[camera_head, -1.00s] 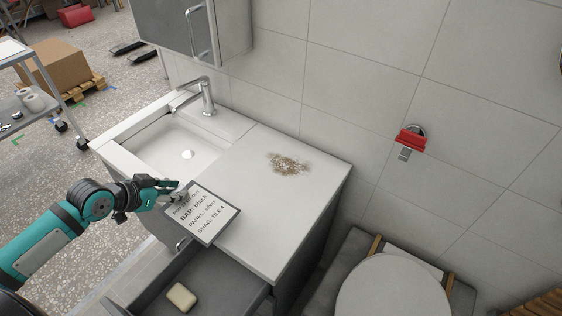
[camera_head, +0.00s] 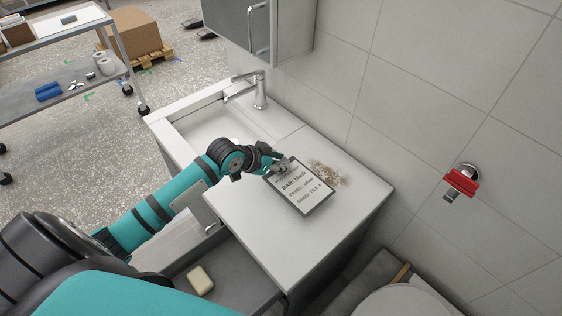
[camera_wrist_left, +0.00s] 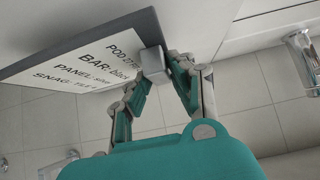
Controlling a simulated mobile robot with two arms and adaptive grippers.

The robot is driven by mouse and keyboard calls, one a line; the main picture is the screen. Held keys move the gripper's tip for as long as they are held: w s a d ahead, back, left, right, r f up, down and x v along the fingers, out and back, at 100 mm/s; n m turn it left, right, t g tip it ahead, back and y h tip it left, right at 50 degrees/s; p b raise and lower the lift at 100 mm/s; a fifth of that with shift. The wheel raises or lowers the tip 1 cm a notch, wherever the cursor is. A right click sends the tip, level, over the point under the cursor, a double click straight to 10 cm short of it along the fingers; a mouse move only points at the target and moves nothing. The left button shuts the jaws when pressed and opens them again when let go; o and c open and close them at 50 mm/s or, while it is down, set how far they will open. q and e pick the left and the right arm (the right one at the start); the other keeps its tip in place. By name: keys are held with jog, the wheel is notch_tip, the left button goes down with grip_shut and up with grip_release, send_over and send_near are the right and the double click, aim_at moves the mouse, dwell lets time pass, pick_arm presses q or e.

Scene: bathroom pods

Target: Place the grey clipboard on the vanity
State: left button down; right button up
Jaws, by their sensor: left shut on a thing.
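The grey clipboard (camera_head: 303,194) carries a white sheet with printed lines such as "BAR: black". My left gripper (camera_head: 284,165) is shut on the clipboard's top end, at its clip. In the left wrist view, the fingers (camera_wrist_left: 155,75) close on the clip of the clipboard (camera_wrist_left: 75,62). The clipboard is over the white top of the vanity (camera_head: 245,214), in front of a brown dirt patch. I cannot tell whether it touches the top. My right gripper is not in view.
The sink basin (camera_head: 205,122) and tap (camera_head: 259,92) are left of the clipboard. An open drawer with a soap bar (camera_head: 200,280) is below the vanity's front. A wall cabinet (camera_head: 270,30) hangs above. A red holder (camera_head: 461,183) is on the wall.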

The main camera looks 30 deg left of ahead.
pick_arm(q)
jog(key=shift+w+d+f, duration=0.1)
jog(key=shift+w+d, duration=0.65)
jog(key=shift+w, duration=0.05)
jog(key=shift+d+f, duration=0.1)
jog(key=shift+f, duration=0.15)
jog(key=shift+f+p, duration=0.6)
jog(key=shift+f, duration=1)
jog(key=c, duration=1.1)
grip_release()
jog(key=shift+f, duration=0.1)
jog(key=shift+c, duration=0.2)
jog(key=b+v, duration=0.1)
jog(key=v, duration=1.1)
